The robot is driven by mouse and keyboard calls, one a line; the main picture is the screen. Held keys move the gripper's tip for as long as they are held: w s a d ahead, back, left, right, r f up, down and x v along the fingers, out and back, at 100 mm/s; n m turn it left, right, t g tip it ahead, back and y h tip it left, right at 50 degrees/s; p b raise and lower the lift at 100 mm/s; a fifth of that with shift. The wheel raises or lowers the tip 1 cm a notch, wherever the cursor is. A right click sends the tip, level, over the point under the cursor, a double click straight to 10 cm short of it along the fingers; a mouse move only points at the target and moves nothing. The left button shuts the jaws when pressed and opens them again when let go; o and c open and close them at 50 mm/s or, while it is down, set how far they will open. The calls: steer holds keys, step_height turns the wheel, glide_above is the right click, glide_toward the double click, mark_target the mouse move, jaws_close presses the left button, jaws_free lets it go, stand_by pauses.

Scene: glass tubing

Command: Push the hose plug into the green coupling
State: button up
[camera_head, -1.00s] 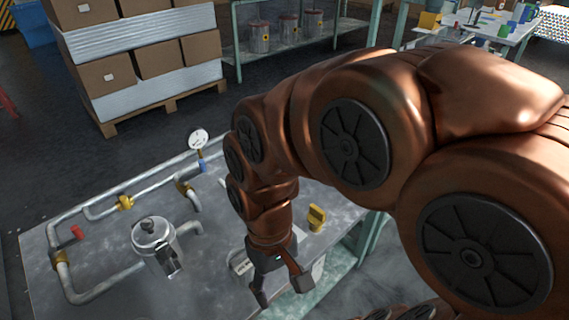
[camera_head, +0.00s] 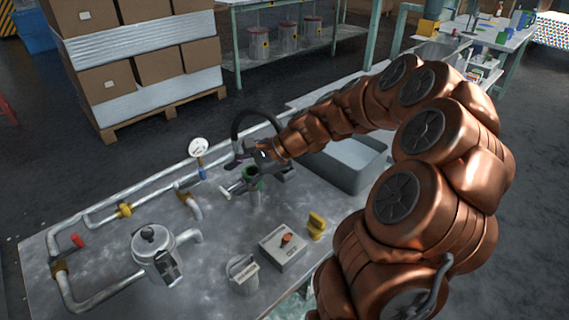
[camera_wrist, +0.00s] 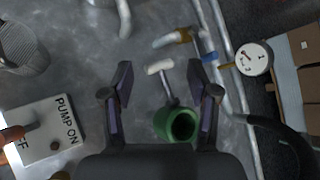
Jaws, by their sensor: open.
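The green coupling (camera_head: 254,180) stands on the metal bench beside a white-handled valve (camera_head: 233,188). In the wrist view the coupling (camera_wrist: 177,124) shows a dark round opening facing the camera, between my fingers in the picture. A black hose (camera_head: 240,122) arcs behind my gripper; in the wrist view the hose (camera_wrist: 277,128) runs off to the right from behind the right finger.
A pump switch box (camera_head: 283,247) with an orange knob sits nearer the bench front, beside a grey canister (camera_head: 242,273) and a yellow fitting (camera_head: 316,224). A gauge (camera_head: 198,147) and pipes line the left. A grey basin (camera_head: 352,165) lies behind my arm.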

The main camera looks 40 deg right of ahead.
steer(key=w+d+f+m+t+h, duration=0.25)
steer(key=d+m, duration=0.35)
steer(key=d, duration=0.5)
steer(key=w+d+f+m+t+h, duration=0.1)
steer(key=d+m+t, duration=0.35)
steer(key=d, duration=0.65)
steer(key=shift+w+a+f+m+b, duration=0.15)
steer(key=shift+w+f+m+b, duration=0.3)
steer(key=shift+w+f, duration=0.65)
steer(key=shift+w+a+f+m+b, duration=0.15)
steer(key=shift+w+f+m, duration=0.5)
steer(key=shift+w+f, duration=0.45)
steer(key=shift+w+a+f+m+b, duration=0.2)
steer(key=shift+w+f+m, duration=0.35)
steer(key=shift+w+f, duration=0.5)
steer(key=shift+w+r, duration=0.2)
steer(key=shift+c, duration=0.4)
jaws_close()
